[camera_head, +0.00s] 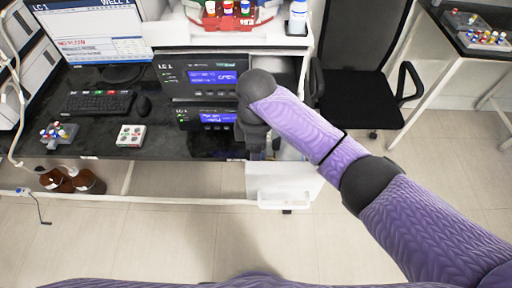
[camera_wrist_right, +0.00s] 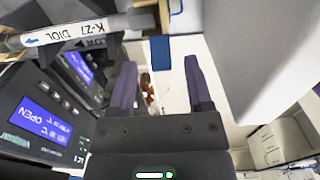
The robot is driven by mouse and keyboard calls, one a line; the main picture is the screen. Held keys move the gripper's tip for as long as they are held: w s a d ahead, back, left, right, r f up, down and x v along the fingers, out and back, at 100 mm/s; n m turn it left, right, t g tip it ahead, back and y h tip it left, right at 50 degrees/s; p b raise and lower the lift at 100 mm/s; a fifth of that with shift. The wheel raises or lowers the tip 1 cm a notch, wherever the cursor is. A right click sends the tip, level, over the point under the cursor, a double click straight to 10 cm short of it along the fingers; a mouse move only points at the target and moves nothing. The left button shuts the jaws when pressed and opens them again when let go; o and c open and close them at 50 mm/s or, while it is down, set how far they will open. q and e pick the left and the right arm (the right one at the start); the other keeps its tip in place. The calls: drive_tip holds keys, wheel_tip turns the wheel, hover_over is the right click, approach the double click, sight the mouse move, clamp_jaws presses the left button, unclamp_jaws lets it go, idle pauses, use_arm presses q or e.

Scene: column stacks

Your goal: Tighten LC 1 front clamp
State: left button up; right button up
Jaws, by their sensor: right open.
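The LC 1 stack stands at the middle of the bench in the head view, with an upper module (camera_head: 208,76) and a lower module (camera_head: 207,117), both with blue screens. In the right wrist view a white column (camera_wrist_right: 75,33) marked "K-27 DIOL" lies across the upper left, with grey fittings (camera_wrist_right: 143,17) at its right end. I cannot clearly tell which part is the front clamp. My right gripper (camera_wrist_right: 160,80) is open and empty, its dark fingers apart, below and right of the column end. In the head view my right arm hides the stack's right side. My left gripper is out of view.
A white panel (camera_head: 283,180) juts out below the gripper. A display (camera_wrist_right: 40,125) in the wrist view reads "OPEN". A black chair (camera_head: 360,85) stands at right.

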drive_tip(key=shift+f, duration=0.7)
clamp_jaws()
